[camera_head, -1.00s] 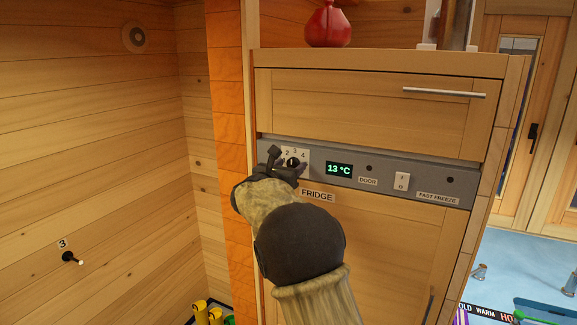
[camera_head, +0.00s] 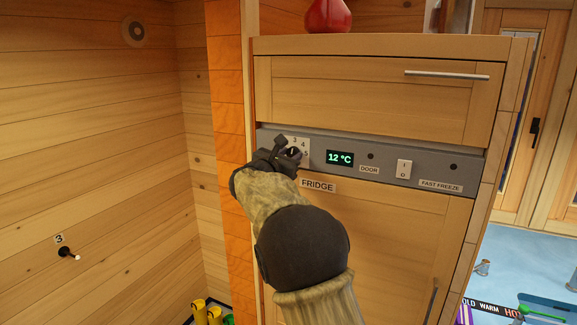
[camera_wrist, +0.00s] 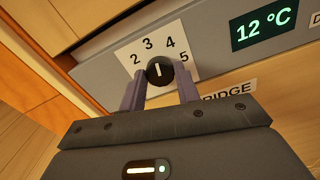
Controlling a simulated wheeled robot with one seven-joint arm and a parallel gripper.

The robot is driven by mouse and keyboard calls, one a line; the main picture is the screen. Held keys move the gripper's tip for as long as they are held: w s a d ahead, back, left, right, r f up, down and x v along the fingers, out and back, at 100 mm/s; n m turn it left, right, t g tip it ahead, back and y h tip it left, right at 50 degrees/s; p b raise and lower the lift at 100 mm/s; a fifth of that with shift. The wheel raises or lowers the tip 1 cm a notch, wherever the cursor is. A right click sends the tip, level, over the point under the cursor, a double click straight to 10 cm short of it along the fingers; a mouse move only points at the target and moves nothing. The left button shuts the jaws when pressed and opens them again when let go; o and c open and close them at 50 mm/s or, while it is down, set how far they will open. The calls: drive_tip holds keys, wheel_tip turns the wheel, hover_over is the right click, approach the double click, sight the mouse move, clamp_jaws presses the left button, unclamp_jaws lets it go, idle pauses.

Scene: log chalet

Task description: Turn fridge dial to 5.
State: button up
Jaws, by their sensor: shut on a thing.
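The fridge dial (camera_wrist: 160,70) is a round black knob on a white plate (camera_wrist: 195,68) with the numbers 2, 3, 4 and 5 around it. In the wrist view its short white mark stands nearly upright, its upper end towards the gap between 3 and 4. My gripper (camera_wrist: 160,88) has one finger on each side of the knob and is shut on it. In the head view my gripper (camera_head: 284,153) covers much of the dial and plate. The green fridge display (camera_head: 340,158) reads 12 °C.
Right of the display on the grey panel (camera_head: 430,172) are a DOOR label, a white rocker switch (camera_head: 404,169) and a FAST FREEZE label. A drawer with a metal handle (camera_head: 447,76) is above.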

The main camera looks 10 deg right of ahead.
drive_tip(key=m+b, duration=0.1)
drive_tip(key=b, duration=0.1)
drive_tip(key=m+b, duration=0.2)
drive_tip(key=b, duration=0.1)
drive_tip(key=shift+f, duration=0.3)
drive_tip(key=m+b, duration=0.4)
drive_tip(key=m, duration=0.1)
drive_tip(key=shift+b, duration=0.35)
drive_tip(key=m+b, duration=0.2)
drive_tip(key=m, duration=0.1)
drive_tip(key=shift+r+m+b, duration=0.1)
drive_tip(key=shift+m+b, duration=0.2)
drive_tip(key=shift+b, duration=0.1)
drive_tip(key=shift+r+m+b, duration=0.1)
drive_tip(key=shift+m+b, duration=0.95)
drive_tip(key=shift+m, duration=0.95)
drive_tip(key=o, duration=1)
drive_tip(key=shift+s, duration=0.1)
